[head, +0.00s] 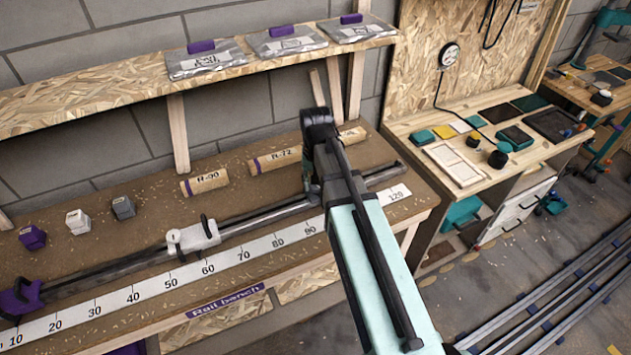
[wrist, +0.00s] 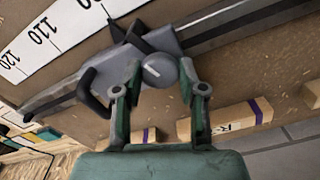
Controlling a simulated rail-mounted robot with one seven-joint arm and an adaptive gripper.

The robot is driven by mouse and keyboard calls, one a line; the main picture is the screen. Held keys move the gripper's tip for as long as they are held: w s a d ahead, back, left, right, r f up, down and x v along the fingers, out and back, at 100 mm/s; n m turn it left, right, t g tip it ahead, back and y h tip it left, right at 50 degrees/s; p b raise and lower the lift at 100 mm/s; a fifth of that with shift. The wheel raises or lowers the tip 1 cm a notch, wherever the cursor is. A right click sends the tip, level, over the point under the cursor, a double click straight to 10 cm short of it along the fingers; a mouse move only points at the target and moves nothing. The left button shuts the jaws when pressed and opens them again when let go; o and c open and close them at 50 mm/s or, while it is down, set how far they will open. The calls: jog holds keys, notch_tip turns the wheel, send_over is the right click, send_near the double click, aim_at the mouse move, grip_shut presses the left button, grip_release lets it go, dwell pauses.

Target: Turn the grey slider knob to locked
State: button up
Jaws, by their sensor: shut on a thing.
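The grey slider (wrist: 160,40) sits on the rail close to the 110 mark in the wrist view. Its round grey knob (wrist: 158,70) carries a pale line across its face. My gripper (wrist: 158,77) has one finger on each side of the knob and is shut on it. In the head view my gripper (head: 312,188) is over the right part of the rail (head: 270,215), and my arm hides most of the grey slider and its knob. The slider's black handle (wrist: 95,85) stands left of the knob in the wrist view.
A white slider (head: 200,236) is on the rail near 60, and a purple slider (head: 20,298) is near 10. Labelled wooden rods (head: 204,181) lie behind the rail. Purple, white and grey blocks (head: 78,221) stand at the back left. A shelf (head: 90,90) overhangs the bench.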

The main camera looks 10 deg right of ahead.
jog(key=shift+n, duration=1.7)
jog(key=o, duration=1.1)
jog(key=shift+o, duration=0.2)
notch_tip(320, 180, up, 12)
